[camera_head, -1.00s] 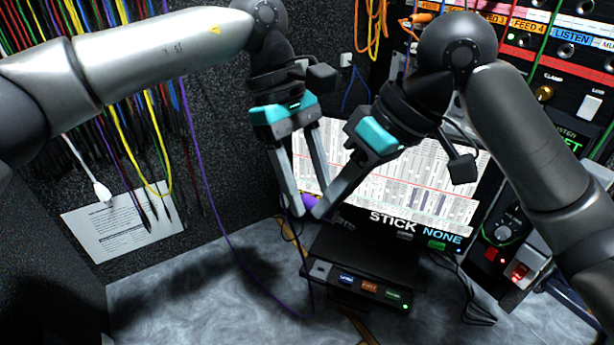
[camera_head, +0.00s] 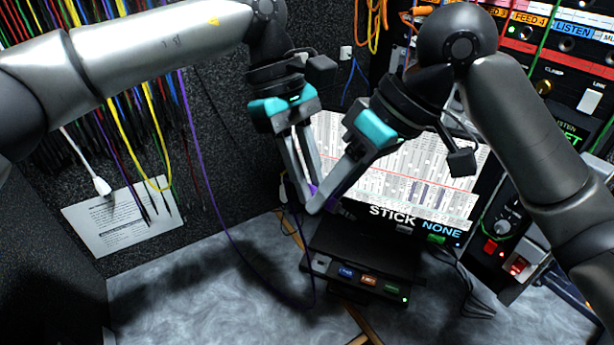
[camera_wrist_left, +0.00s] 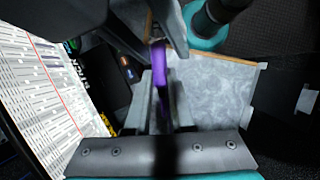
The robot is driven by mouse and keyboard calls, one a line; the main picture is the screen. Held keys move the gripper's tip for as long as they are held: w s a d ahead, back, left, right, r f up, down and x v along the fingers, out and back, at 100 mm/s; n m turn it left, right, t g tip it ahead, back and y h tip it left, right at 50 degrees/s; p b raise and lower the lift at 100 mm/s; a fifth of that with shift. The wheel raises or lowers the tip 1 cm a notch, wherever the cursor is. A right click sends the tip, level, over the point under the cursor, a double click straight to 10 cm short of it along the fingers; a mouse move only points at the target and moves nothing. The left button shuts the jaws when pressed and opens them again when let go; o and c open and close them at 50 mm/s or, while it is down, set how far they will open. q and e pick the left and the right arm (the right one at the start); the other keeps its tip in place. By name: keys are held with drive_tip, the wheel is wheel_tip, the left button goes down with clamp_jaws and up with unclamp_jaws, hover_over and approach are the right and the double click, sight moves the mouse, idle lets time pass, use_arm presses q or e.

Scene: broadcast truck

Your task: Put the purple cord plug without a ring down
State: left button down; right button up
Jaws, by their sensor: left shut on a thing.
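A purple cord plug (camera_head: 314,189) shows as a small patch among the fingertips in the head view. It shows larger in the left wrist view (camera_wrist_left: 161,68), upright between the fingers. My left gripper (camera_head: 311,194) comes down from above and is shut on the plug. My right gripper (camera_head: 320,207) comes in from the right, its fingertips at the same plug; whether it grips the plug is hidden. A thin purple cord (camera_head: 218,225) hangs from the wall bundle and loops down near the console. I cannot see whether the plug carries a ring.
A black console box (camera_head: 350,262) with lit buttons stands below the grippers, in front of a screen (camera_head: 425,185) reading "STICK NONE". Grey counter (camera_head: 220,295) is clear to the left. Coloured cords (camera_head: 100,90) hang at left above a paper sheet (camera_head: 120,222). A button rack (camera_head: 550,90) stands right.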

drive_tip(key=o, duration=0.3)
